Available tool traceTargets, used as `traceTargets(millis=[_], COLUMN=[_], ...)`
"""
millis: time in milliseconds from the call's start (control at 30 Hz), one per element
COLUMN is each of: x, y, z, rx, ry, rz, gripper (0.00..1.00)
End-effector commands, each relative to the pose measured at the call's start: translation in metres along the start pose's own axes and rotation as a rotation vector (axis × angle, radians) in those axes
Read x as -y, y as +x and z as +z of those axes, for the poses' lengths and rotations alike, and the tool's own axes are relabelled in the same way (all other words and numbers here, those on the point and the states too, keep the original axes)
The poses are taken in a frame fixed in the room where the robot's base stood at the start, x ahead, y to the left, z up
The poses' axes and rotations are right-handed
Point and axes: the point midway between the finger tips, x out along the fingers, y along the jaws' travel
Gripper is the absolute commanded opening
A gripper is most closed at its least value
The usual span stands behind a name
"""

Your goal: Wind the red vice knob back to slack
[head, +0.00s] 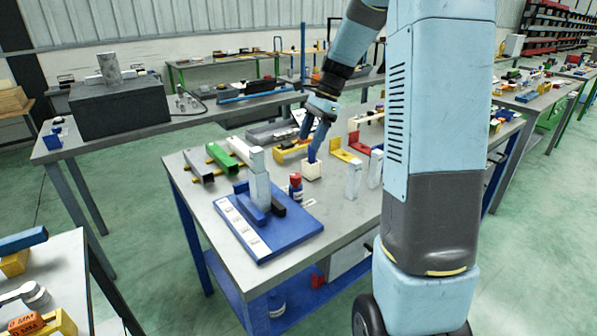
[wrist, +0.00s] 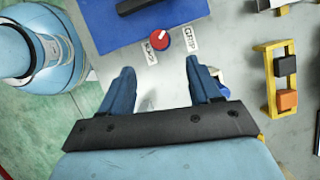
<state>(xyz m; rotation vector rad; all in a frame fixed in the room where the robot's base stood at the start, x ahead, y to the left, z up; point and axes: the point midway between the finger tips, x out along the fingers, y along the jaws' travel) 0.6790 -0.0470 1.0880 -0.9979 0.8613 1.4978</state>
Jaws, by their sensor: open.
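The red knob (wrist: 158,40) shows in the wrist view as a round red top with a pale mark, at the near edge of a blue plate. A white label (wrist: 150,55) lies at its lower left and a second one (wrist: 190,37) at its right, seemingly reading GRIP. In the head view the red knob (head: 295,180) sits on a dark post beside the blue board (head: 285,237). My gripper (wrist: 160,70) is open and empty, its two blue fingers apart, with the knob beyond the fingertips. In the head view my gripper (head: 313,150) is behind and right of the knob.
A pale upright block (head: 260,185) stands on the blue board, left of the knob. A white open box (head: 312,172) is beneath my gripper. Upright pale blocks (head: 353,180) stand to the right. A yellow holder (wrist: 268,82) with black and orange blocks lies right in the wrist view.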

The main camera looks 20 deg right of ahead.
Motion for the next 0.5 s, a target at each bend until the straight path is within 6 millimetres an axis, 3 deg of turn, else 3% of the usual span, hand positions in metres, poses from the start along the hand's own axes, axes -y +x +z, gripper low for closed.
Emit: traceTargets(millis=[500], x=[-0.001], y=[0.09], z=[0.001], rx=[0.0], ry=[-0.003], rz=[0.003], gripper=[0.62])
